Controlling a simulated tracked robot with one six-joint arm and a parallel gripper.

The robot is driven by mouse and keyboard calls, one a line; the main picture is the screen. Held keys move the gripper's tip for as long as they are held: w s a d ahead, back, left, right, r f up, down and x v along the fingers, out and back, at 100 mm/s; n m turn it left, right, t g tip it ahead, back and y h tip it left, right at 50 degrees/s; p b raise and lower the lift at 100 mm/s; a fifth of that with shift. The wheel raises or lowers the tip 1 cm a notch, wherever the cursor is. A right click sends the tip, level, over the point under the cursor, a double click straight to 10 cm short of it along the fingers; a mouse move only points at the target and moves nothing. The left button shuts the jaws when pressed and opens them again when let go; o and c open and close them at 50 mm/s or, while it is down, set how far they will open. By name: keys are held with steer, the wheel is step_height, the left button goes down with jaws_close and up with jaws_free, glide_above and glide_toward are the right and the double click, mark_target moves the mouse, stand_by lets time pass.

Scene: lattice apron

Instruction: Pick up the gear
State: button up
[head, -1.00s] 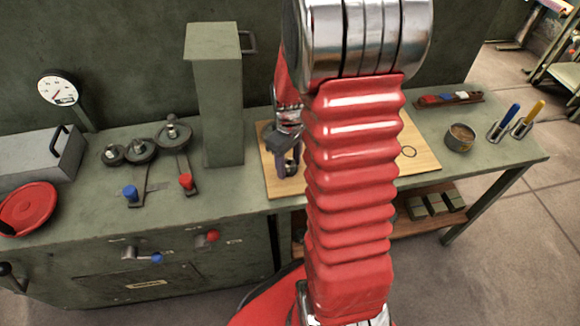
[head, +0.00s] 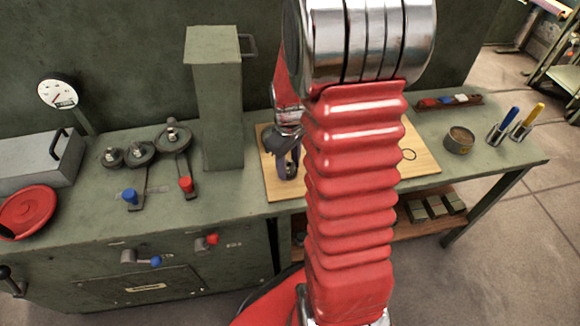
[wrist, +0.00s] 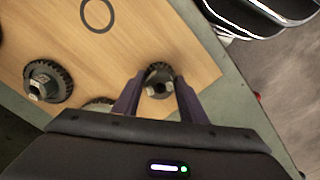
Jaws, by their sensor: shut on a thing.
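A small dark toothed gear with a pale hub (wrist: 158,82) is between the two fingers of my gripper (wrist: 157,92) in the wrist view. The fingers are shut on it, one on each side. It is over the wooden board (wrist: 150,40); I cannot tell whether it still touches the board. In the head view my gripper (head: 288,168) is low over the left part of the board (head: 425,165). My red arm hides the board's middle there.
Another dark gear (wrist: 48,82) lies on the board, and a further one (wrist: 98,103) is partly hidden by my gripper. A black ring mark (wrist: 97,14) is on the board. A green post (head: 220,110) stands left of the board. A round tin (head: 460,140) is at right.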

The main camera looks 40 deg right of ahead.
step_height(320, 180, up, 9)
steer(key=shift+r, duration=0.2)
stand_by(1.5)
